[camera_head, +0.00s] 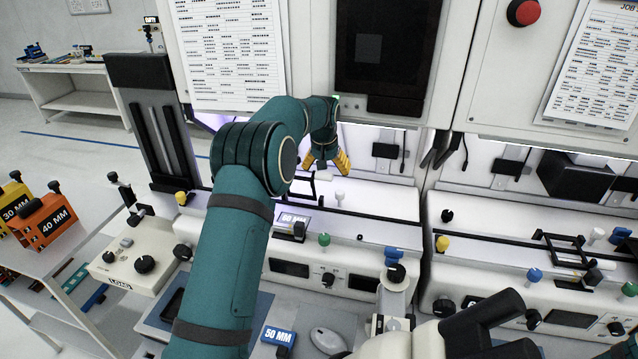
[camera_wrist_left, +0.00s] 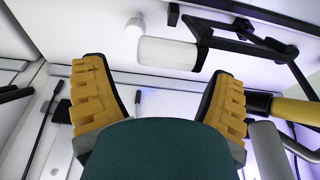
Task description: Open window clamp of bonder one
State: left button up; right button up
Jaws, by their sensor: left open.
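My left gripper (camera_head: 328,163) reaches into the lit work bay of the nearer bonder (camera_head: 375,215), its yellow fingers spread and pointing down. In the left wrist view, the open gripper (camera_wrist_left: 160,72) has nothing between its fingers. A white cylindrical handle (camera_wrist_left: 168,53) on a black bar frame (camera_wrist_left: 232,40), apparently the window clamp, lies just beyond the fingertips. In the head view, the handle (camera_head: 323,175) shows small beneath the fingers, and my forearm hides much of the black frame. I cannot tell whether the clamp is open or shut. My right gripper is not visible.
A white knob (camera_head: 339,197) stands near the clamp, and a green knob (camera_head: 323,240) on the front. A second bonder (camera_head: 530,255) with a similar black frame (camera_head: 562,248) stands right. Orange 40 MM block (camera_head: 45,220) sits left. A mouse (camera_head: 328,340) lies in front.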

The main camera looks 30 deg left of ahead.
pick_arm(q)
jog(key=s+d+r, duration=0.1)
jog(key=s+d, duration=0.1)
jog(key=s, duration=1)
jog(key=shift+d+r, duration=0.15)
jog(key=shift+d, duration=0.2)
